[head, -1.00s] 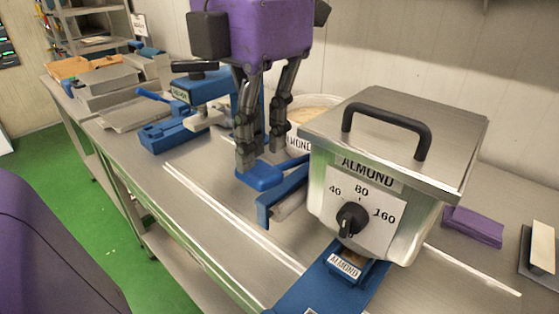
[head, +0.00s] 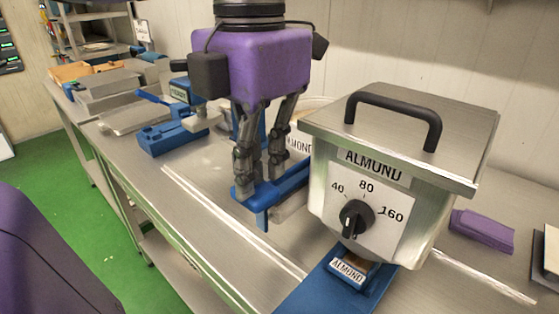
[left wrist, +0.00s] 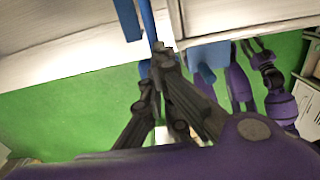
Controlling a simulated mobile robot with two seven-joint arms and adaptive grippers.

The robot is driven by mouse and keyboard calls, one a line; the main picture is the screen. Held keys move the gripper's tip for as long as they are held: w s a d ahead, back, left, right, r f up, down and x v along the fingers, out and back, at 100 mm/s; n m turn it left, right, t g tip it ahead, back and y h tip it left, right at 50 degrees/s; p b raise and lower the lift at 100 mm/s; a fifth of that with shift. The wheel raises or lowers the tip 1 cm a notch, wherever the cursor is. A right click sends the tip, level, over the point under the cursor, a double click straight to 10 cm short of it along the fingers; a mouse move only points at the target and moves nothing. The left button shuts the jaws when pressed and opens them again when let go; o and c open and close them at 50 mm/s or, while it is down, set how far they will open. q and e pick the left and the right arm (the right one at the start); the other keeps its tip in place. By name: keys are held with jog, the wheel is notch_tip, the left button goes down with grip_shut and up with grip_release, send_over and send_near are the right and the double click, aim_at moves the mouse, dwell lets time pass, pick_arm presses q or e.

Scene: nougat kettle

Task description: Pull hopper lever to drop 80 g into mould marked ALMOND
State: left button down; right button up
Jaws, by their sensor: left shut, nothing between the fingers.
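The steel hopper (head: 440,205) marked ALMOND stands at right, with a black dial (head: 356,218) on a white 40/80/160 plate. The dial's pointer hangs toward the lower left, off the 80 mark as far as I can tell. The blue lever (head: 285,188) reaches left from the hopper. My left gripper (head: 258,182) is shut and empty, its fingertips at the lever's outer end and seemingly touching its top. The wrist view shows the fingers (left wrist: 160,52) together beside blue parts. A blue mould (head: 352,275) labelled ALMOND sits below the hopper. My right gripper is out of view.
A round tub (head: 300,145) with a partly hidden label stands behind my gripper. A blue device (head: 172,132) is to the left, and a purple block (head: 482,230) is right of the hopper. The steel bench front (head: 190,215) is clear.

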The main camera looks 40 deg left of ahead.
pick_arm(q)
jog(key=shift+f, duration=0.5)
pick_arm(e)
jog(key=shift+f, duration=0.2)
pick_arm(q)
jog(key=shift+f+b, duration=0.25)
jog(key=shift+b, duration=0.15)
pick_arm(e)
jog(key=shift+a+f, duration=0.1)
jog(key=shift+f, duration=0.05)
pick_arm(q)
jog(key=shift+r+p, duration=1.2)
jog(key=shift+r, duration=0.7)
notch_tip(320, 180, up, 6)
jog(key=p, duration=0.3)
jog(key=shift+p, duration=0.3)
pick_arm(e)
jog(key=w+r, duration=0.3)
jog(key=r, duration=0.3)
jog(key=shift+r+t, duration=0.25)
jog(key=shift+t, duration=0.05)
pick_arm(q)
jog(key=shift+r, duration=0.1)
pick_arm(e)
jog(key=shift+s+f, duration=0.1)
